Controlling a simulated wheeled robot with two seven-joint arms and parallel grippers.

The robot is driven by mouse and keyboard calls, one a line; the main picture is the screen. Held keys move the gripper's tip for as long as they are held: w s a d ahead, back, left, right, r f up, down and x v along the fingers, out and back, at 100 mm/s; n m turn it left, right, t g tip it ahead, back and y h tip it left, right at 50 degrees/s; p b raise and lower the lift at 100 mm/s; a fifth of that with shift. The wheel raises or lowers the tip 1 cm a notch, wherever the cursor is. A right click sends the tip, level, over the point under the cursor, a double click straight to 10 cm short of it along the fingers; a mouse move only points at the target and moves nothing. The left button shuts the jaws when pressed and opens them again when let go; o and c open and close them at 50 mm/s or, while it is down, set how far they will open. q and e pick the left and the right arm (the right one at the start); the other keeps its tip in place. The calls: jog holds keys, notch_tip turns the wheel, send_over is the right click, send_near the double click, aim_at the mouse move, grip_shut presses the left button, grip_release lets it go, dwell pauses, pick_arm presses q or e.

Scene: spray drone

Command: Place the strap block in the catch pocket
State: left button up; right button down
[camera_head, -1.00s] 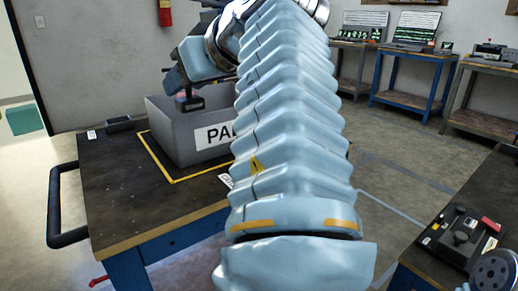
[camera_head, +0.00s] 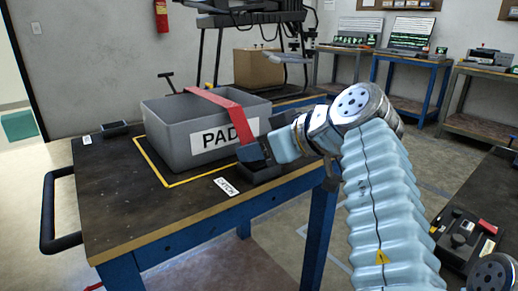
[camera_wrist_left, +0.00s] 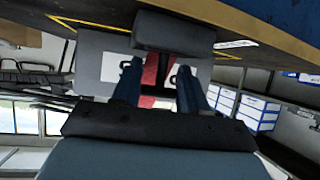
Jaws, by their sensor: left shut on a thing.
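My left gripper (camera_head: 262,151) is shut at the near right corner of the grey bin marked PAD (camera_head: 172,142). The strap block is mostly hidden between its fingers. A red strap (camera_head: 222,103) runs from the gripper across the top of the bin to its far side. The catch pocket (camera_head: 265,173), a dark tray beside the CATCH label (camera_head: 227,186), lies just below the gripper, partly covered by it. In the left wrist view, the red strap (camera_wrist_left: 150,72) shows between the fingers (camera_wrist_left: 157,88), and the dark pocket (camera_wrist_left: 172,32) is close to them. My right gripper is out of view.
The bin stands inside a yellow outline on the dark-topped table (camera_head: 110,195). Another small dark tray (camera_head: 115,128) lies at the table's left. A dark T-shaped handle (camera_head: 167,82) stands behind the bin. A dark frame and cardboard box (camera_head: 258,68) are farther back.

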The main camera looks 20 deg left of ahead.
pick_arm(q)
jog(key=o, duration=1.1)
jog(key=shift+d+r, duration=0.1)
jog(key=shift+r, duration=0.05)
jog(key=p+v, duration=0.1)
jog(key=v, duration=1)
jog(key=shift+s+d+p, duration=0.25)
jog(key=shift+d+p, duration=0.05)
jog(key=shift+p, duration=0.05)
